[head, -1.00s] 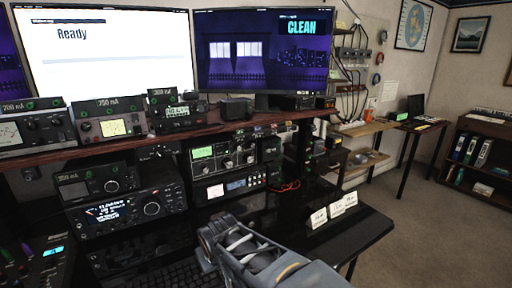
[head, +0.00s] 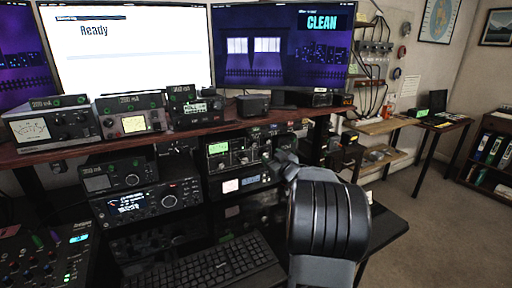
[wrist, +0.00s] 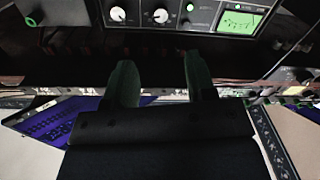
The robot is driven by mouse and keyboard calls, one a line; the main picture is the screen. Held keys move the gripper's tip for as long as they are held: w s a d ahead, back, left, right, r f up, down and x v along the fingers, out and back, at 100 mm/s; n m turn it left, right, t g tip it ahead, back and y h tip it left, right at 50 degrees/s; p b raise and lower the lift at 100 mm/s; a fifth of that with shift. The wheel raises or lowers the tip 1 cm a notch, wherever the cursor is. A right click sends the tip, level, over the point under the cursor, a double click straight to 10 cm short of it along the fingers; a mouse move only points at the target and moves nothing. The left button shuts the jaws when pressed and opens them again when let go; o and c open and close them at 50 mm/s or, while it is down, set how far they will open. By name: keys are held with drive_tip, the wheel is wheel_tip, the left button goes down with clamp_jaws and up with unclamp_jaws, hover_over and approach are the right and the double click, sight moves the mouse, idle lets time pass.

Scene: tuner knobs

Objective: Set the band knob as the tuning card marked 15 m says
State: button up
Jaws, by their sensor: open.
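The tuner (head: 228,163) with a lit green meter sits under the shelf, behind my gripper in the head view. In the wrist view its dark panel shows upside down, with the green meter (wrist: 240,21) and two white-capped knobs, one on the left (wrist: 118,14) and one on the right (wrist: 161,15). I cannot read their labels, so I cannot tell which is the band knob. My gripper (wrist: 160,72) is open and empty, its fingers apart and short of the panel; in the head view (head: 283,160) it is near the tuner's right side. The tuning cards are hidden behind my arm.
A wooden shelf (head: 60,155) with several meters runs above the tuner. A radio (head: 150,200) stands to its left, and a keyboard (head: 205,266) lies in front. The dark desk (head: 388,232) has bare surface right of my arm.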

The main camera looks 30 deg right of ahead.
sight(254, 145)
drive_tip(key=w, duration=0.7)
drive_tip(key=w+d, duration=0.1)
drive_tip(key=w, duration=0.3)
drive_tip(key=shift+w, duration=0.25)
drive_tip(key=shift+c, duration=0.4)
drive_tip(key=c, duration=0.9)
drive_tip(key=shift+o, duration=0.2)
drive_tip(key=n+b, duration=0.1)
drive_tip(key=n, duration=0.2)
drive_tip(key=shift+f, duration=0.1)
drive_tip(key=n+b, duration=0.1)
drive_tip(key=n, duration=0.2)
drive_tip(key=shift+n+b, duration=0.3)
drive_tip(key=n+b, duration=0.2)
drive_tip(key=n, duration=0.2)
drive_tip(key=shift+n, duration=0.3)
drive_tip(key=shift+n+g+h, duration=0.3)
